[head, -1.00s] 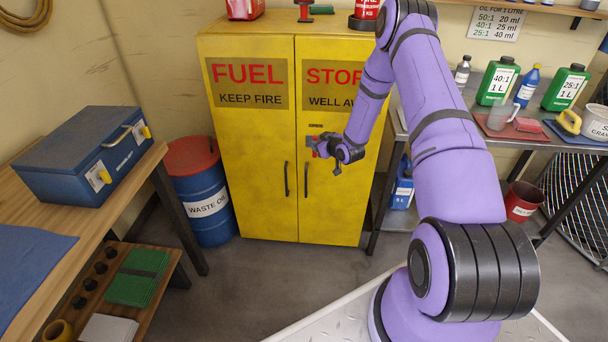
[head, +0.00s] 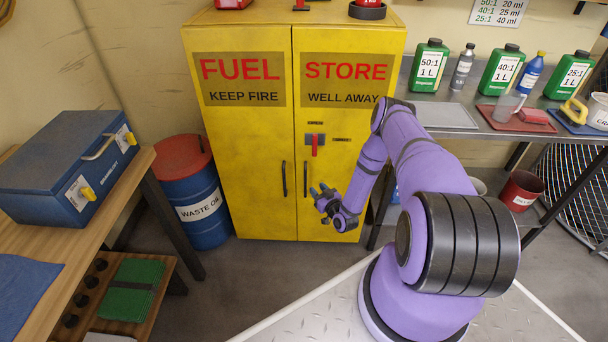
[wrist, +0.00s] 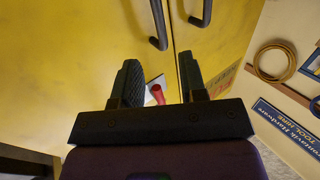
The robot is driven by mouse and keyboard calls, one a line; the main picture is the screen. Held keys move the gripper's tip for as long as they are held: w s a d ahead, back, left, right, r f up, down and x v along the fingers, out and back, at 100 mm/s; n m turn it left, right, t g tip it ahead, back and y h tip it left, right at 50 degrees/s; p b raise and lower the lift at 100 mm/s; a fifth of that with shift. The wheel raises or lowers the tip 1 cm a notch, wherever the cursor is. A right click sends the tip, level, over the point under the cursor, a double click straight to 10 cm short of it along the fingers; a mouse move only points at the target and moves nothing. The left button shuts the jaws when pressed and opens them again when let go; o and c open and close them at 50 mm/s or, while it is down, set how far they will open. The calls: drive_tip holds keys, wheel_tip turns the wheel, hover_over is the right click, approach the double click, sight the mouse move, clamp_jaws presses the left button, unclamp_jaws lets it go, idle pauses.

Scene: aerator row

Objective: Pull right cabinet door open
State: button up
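The yellow cabinet's right door (head: 345,115) is shut flush beside the left door (head: 245,140). Its dark vertical bar handle (head: 306,178) is near the middle seam, and it also shows in the wrist view (wrist: 158,25). A latch plate with a red lever (head: 314,145) hanging down sits above that handle. The lever shows between my fingers in the wrist view (wrist: 157,93). My gripper (head: 322,192) is open and empty, in front of the right door, just right of the handle in the head view. I see no contact with the handle.
A blue waste oil drum (head: 190,190) stands left of the cabinet. A wooden bench with a blue toolbox (head: 70,165) is at left. A metal bench with bottles and a red tray (head: 515,118) is at right. Bare floor (head: 270,265) lies before the cabinet.

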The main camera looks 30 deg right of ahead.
sight(306, 176)
drive_tip(key=w, duration=1)
clamp_jaws()
